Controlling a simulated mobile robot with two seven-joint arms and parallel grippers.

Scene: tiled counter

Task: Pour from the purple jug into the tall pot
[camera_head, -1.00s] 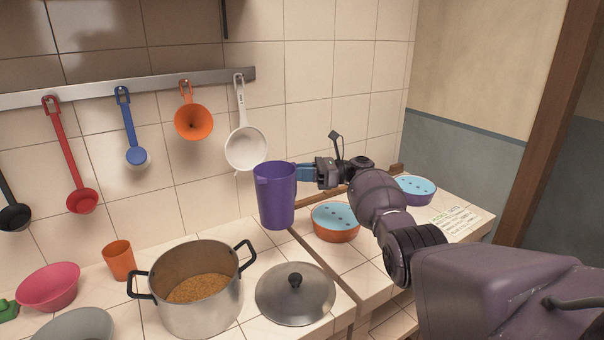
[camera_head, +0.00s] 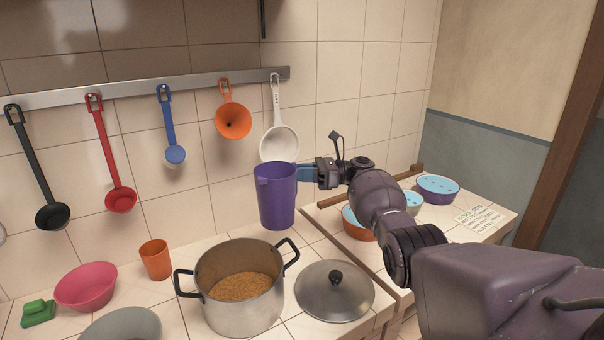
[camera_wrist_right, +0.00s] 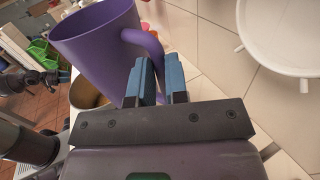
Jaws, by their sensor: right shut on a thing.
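The purple jug (camera_head: 276,200) is upright in the air, held by my right gripper (camera_head: 308,173). In the right wrist view, the blue fingers of my right gripper (camera_wrist_right: 158,82) are shut on the handle of the jug (camera_wrist_right: 100,48). The tall pot (camera_head: 240,307) is a steel pot with two black handles on the counter, with grainy brown contents inside. The jug is above and a little behind and right of the pot's rim, apart from it. The inside of the jug is mostly hidden.
A steel lid (camera_head: 352,303) lies right of the pot. An orange cup (camera_head: 155,260), a pink bowl (camera_head: 86,287) and a grey bowl (camera_head: 120,326) stand to the left. Blue-topped bowls (camera_head: 437,190) stand at the right.

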